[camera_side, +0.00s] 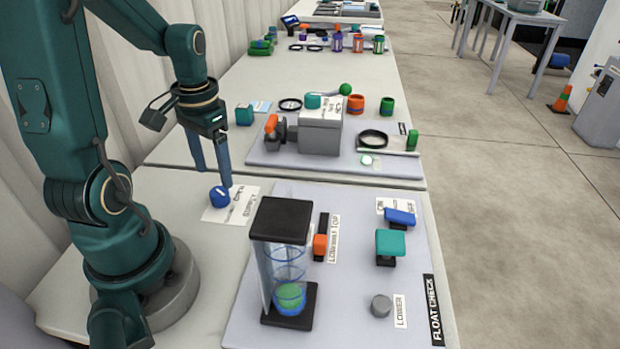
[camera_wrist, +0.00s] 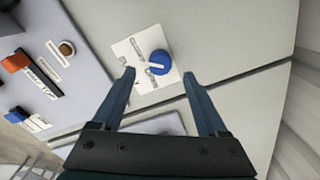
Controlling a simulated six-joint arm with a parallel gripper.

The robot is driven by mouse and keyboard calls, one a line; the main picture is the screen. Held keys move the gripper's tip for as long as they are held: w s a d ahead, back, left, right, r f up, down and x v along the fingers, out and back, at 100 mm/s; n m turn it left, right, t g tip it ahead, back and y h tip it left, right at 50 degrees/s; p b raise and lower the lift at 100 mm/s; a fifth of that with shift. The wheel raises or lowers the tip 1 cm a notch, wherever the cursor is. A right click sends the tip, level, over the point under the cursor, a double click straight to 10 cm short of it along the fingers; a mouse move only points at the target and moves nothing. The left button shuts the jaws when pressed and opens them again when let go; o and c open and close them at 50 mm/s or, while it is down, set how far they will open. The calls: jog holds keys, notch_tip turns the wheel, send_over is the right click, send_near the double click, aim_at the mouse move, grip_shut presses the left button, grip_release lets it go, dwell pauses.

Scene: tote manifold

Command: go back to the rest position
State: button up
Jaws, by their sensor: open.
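My gripper (camera_side: 211,165) is open and empty, its two blue fingers pointing down above the table. In the wrist view my gripper (camera_wrist: 157,78) shows its fingers spread wide with nothing between the tips. A blue knob (camera_side: 220,196) stands on a white label card on the table, just below the fingers in the side view. In the wrist view the blue knob (camera_wrist: 158,62) lies beyond the fingertips, near the right finger's side. A gap between fingers and knob seems to show, but its size is hard to tell.
The float check board (camera_side: 349,330) carries a clear column (camera_side: 287,262) with a green float inside, an orange-topped switch (camera_side: 320,247), a teal block (camera_side: 390,245) and a grey knob (camera_side: 381,305). Behind is another board with a grey box (camera_side: 320,132).

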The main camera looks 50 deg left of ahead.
jog(key=d+r+m+t, duration=0.1)
jog(key=d+r+t, duration=0.2)
jog(key=d, duration=0.4)
jog(key=s+d+r+m+t, duration=0.1)
jog(key=d+r+m+t, duration=0.1)
jog(key=d+r, duration=0.4)
jog(key=shift+d+r+m+t, duration=0.3)
jog(key=shift+d+t, duration=0.1)
jog(key=shift+d, duration=0.65)
